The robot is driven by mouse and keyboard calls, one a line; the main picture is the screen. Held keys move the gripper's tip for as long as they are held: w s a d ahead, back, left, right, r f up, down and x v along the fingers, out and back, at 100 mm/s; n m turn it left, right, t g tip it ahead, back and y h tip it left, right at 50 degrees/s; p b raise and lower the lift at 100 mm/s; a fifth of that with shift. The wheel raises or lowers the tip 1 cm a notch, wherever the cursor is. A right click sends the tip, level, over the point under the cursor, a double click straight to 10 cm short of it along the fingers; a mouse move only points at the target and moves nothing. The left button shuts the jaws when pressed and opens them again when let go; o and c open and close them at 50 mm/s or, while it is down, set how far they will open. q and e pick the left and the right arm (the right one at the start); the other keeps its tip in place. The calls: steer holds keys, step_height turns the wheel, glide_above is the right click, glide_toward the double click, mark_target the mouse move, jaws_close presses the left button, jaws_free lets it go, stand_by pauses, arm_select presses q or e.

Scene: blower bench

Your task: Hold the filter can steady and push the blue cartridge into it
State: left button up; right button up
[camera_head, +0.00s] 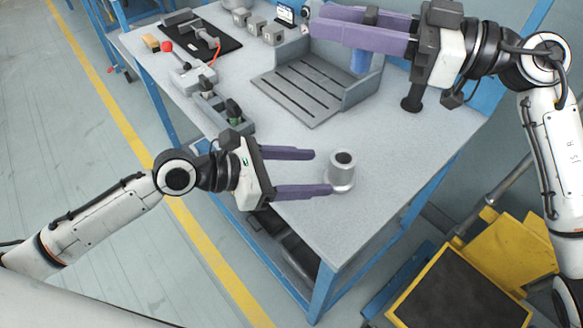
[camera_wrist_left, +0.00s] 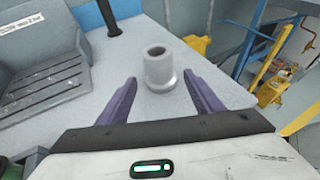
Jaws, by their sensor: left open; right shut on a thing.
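The filter can (camera_head: 342,176) is a grey metal cylinder with a flared base and an open hole in its top. It stands upright on the bench near its front corner. My left gripper (camera_head: 322,171) is open at the can, with its purple fingers pointing towards it. In the left wrist view the can (camera_wrist_left: 159,72) shows between the fingertips (camera_wrist_left: 160,80), with a gap on each side. My right gripper (camera_head: 311,28) is shut on the blue cartridge (camera_head: 361,62), upright above the slotted tray at the back. The fingers hide the cartridge's middle.
The grey slotted tray (camera_head: 300,95) with raised walls stands behind the can. A black post (camera_head: 411,103) stands at its right. Fixtures (camera_head: 215,105) and a black mat (camera_head: 225,45) lie at the left. The bench around the can is clear. A yellow-framed step (camera_head: 450,300) stands at lower right.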

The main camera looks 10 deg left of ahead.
mark_target(330, 172)
arm_select(q)
steer(key=x, duration=0.8)
steer(key=shift+f, duration=0.1)
steer(key=c, duration=1.3)
steer(key=shift+o, duration=0.2)
